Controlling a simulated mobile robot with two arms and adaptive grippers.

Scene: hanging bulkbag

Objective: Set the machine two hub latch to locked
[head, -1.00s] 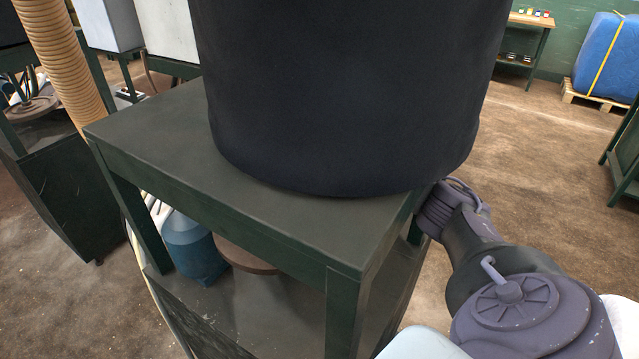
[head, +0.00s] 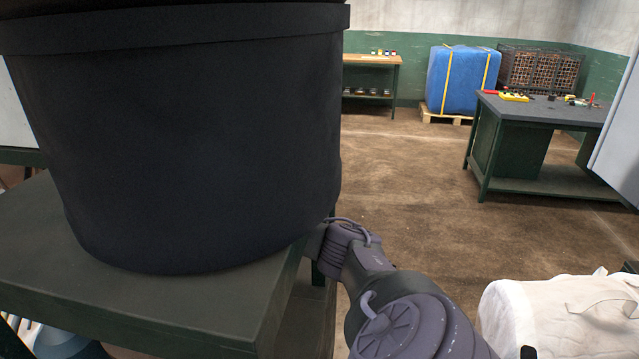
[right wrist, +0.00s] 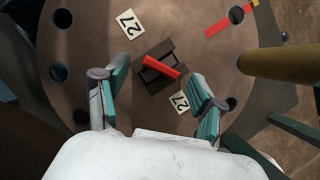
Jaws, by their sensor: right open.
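In the right wrist view a small red latch bar (right wrist: 161,66) lies across a dark block (right wrist: 154,77) on a round brown hub plate (right wrist: 100,40). Labels reading 27 sit on both sides of the block. My right gripper (right wrist: 160,98) is open, its two teal-padded fingers apart, with the latch beyond and between the fingertips. No contact with the latch shows. In the head view my right arm reaches behind a big black drum (head: 190,140), which hides the gripper and the hub. My left gripper is not in view.
The drum stands on a dark green bench (head: 150,310). A tan post (right wrist: 280,64) crosses the plate's right side in the right wrist view. A white bulk bag (head: 560,315) lies at the lower right. Open floor stretches back to a worktable (head: 545,108) and a blue wrapped pallet (head: 460,80).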

